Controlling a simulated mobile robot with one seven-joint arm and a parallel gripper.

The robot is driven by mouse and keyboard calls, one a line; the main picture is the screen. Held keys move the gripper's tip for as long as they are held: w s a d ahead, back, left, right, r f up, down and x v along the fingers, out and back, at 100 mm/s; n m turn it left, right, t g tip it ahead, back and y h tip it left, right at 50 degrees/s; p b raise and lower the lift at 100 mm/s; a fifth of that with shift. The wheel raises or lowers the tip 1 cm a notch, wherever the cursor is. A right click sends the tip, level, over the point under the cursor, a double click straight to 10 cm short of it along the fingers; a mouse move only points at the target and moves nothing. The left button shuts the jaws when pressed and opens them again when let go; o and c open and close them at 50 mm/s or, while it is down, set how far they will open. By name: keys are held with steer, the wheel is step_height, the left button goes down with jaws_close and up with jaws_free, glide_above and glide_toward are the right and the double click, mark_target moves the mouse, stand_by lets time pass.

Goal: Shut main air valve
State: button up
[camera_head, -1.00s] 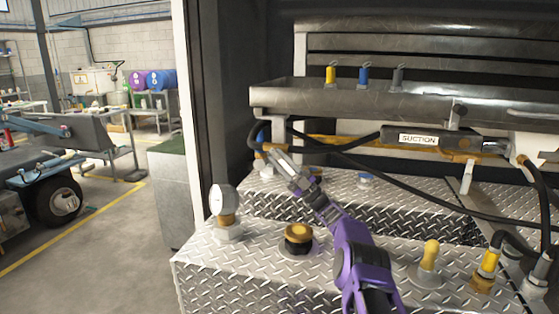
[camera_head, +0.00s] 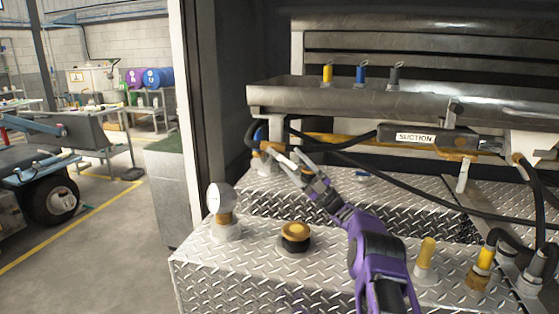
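My gripper (camera_head: 281,152) is at the end of the purple arm. It reaches up and left over the diamond-plate deck, with its two fingers spread and nothing seen between them. Its tips appear close to a small blue part (camera_head: 260,133) and a brass-coloured fitting at the left end of the rail. The fingers partly cover this area, so I cannot tell whether they touch it. No part is labelled as the main air valve, and I cannot tell which one it is or how its handle is set.
A pressure gauge (camera_head: 221,200), a yellow-topped black knob (camera_head: 295,233) and a yellow-capped post (camera_head: 426,253) stand on the front deck. A black hose (camera_head: 400,178) crosses behind my arm.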

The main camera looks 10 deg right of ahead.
steer(key=s+d, duration=0.2)
steer(key=d, duration=0.5)
steer(key=shift+s, duration=0.3)
steer(key=shift+f, duration=0.1)
steer(key=shift+c, duration=0.3)
steer(key=shift+c, duration=1.2)
steer(key=r+m+h, duration=0.1)
steer(key=r+m+t+h+p, duration=0.1)
steer(key=r, duration=0.1)
steer(key=a+r+m+h+p, duration=0.1)
steer(key=shift+w+r, duration=0.25)
steer(key=shift+w, duration=0.15)
jaws_close()
steer(key=s+d+r+m+h+p, duration=0.25)
steer(key=s+m+h+p, duration=0.35)
steer(key=s+h, duration=0.45)
steer(key=m+b, duration=0.1)
steer(key=b, duration=0.1)
glide_toward(284, 158)
step_height(284, 158, up, 3)
steer(key=a, duration=0.3)
steer(key=shift+h, duration=0.45)
steer(key=shift+w+a+f, duration=0.15)
steer(key=shift+w+f, duration=0.75)
steer(key=shift+w+a+f, duration=0.2)
steer(key=shift+w+f, duration=0.7)
steer(key=shift+w, duration=0.05)
